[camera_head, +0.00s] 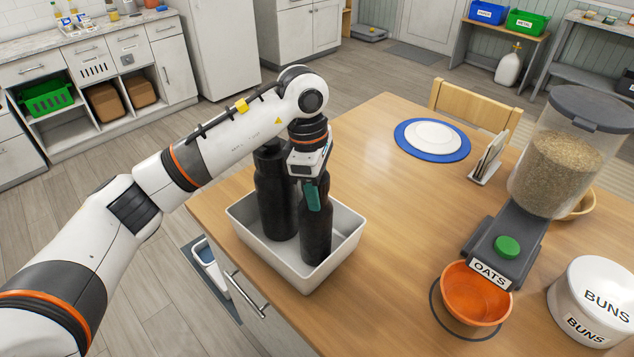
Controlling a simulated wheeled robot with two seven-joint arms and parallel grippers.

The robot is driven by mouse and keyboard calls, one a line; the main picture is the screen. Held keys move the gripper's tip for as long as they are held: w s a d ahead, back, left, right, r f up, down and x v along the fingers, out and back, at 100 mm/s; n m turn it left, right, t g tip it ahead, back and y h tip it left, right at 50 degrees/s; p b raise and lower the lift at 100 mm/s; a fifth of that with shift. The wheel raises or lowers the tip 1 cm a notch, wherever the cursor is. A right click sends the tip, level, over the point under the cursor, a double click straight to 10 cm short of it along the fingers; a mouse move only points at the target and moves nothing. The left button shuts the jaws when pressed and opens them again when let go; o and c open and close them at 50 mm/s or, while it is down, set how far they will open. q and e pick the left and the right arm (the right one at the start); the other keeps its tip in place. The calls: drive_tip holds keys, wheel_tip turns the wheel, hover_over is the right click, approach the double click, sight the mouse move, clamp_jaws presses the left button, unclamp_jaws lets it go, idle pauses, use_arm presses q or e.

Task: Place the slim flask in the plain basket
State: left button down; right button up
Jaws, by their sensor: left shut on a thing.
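A plain pale grey basket (240,222) stands at the left edge of the wooden table. Two black flasks are upright inside its outline. The slim flask (317,232) is in the right part, and a wider black flask (274,200) is in the left part, close beside it. My left gripper (312,190) comes down from above and is shut on the upper part of the slim flask. The gripper hides the slim flask's top, and the basket's near wall hides the floor under it, so I cannot tell whether its base touches the floor. My right gripper is not in view.
An oats dispenser (505,240) stands at the right with an orange bowl (476,292) under it. A white buns tin (598,300) is at the right edge. A white plate on a blue one (432,137) is at the back. The table's middle is clear.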

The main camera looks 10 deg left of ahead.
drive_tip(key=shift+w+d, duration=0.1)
use_arm(q)
drive_tip(key=shift+f, duration=0.2)
drive_tip(key=c, duration=0.7)
unclamp_jaws()
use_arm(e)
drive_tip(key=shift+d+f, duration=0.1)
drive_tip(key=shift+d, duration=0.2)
use_arm(q)
drive_tip(key=shift+r, duration=0.15)
drive_tip(key=r+b, duration=0.1)
drive_tip(key=r, duration=0.2)
drive_tip(key=a+r+b, duration=0.1)
drive_tip(key=r, duration=0.3)
drive_tip(key=r+b, duration=0.1)
drive_tip(key=r, duration=0.3)
drive_tip(key=shift+a, duration=0.15)
drive_tip(key=shift+a+r, duration=0.1)
drive_tip(key=shift+r, duration=0.4)
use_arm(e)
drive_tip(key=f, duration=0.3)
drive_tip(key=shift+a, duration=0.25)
use_arm(q)
drive_tip(key=shift+f, duration=0.1)
